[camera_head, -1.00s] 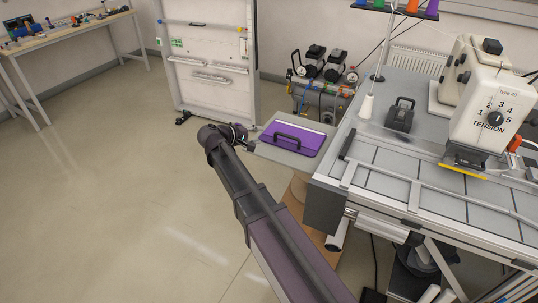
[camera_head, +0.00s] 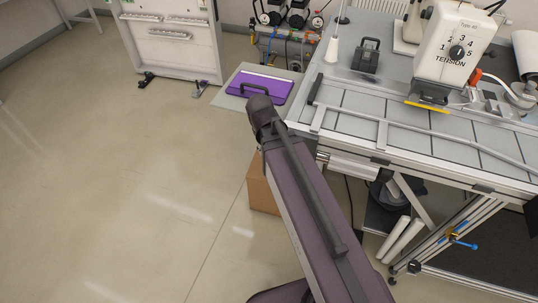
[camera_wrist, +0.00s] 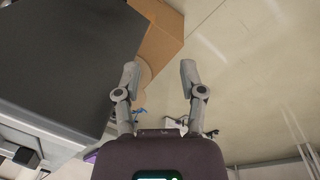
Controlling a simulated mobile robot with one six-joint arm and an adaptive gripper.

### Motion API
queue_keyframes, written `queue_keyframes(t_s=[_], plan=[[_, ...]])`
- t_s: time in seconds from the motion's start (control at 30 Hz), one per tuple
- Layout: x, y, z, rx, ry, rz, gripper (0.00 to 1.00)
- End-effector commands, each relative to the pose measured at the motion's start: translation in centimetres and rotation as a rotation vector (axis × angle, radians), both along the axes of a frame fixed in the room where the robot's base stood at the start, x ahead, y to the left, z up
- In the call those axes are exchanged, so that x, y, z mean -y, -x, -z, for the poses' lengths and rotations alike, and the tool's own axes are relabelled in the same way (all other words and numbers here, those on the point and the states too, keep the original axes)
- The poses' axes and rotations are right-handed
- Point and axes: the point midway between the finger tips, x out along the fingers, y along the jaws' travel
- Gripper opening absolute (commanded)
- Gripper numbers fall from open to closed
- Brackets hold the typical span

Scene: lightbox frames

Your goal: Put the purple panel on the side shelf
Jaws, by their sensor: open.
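The purple panel (camera_head: 266,86), with a dark handle and a pale far edge, lies flat on the grey side shelf (camera_head: 233,91) at the left end of the machine table in the head view. The end of my arm is just below the panel and slightly overlaps it in that view, hiding my gripper there. In the wrist view my gripper (camera_wrist: 160,68) is open, with empty space between its two fingers and the floor beyond. A small purple sliver shows left of the gripper body; I cannot tell whether it is the panel.
The sewing machine (camera_head: 452,42) and a black weight-like block (camera_head: 366,55) stand on the machine table (camera_head: 400,100). A cardboard box (camera_head: 262,188) sits under the table's left end. A white board (camera_head: 170,45) on feet stands behind the shelf. The floor at left is clear.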

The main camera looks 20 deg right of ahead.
Motion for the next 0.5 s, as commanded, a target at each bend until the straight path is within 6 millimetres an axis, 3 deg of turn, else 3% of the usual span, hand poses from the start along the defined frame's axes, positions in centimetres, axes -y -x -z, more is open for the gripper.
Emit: queue_keyframes(t_s=[0.03,0.2,0.5], plan=[[0.1,1.1,0.1,-0.004,-0.036,0.021,0.52],[-0.4,2.5,0.2,-0.014,-0.122,0.060,0.52],[-0.5,2.6,0.2,-0.015,-0.138,0.068,0.52]])
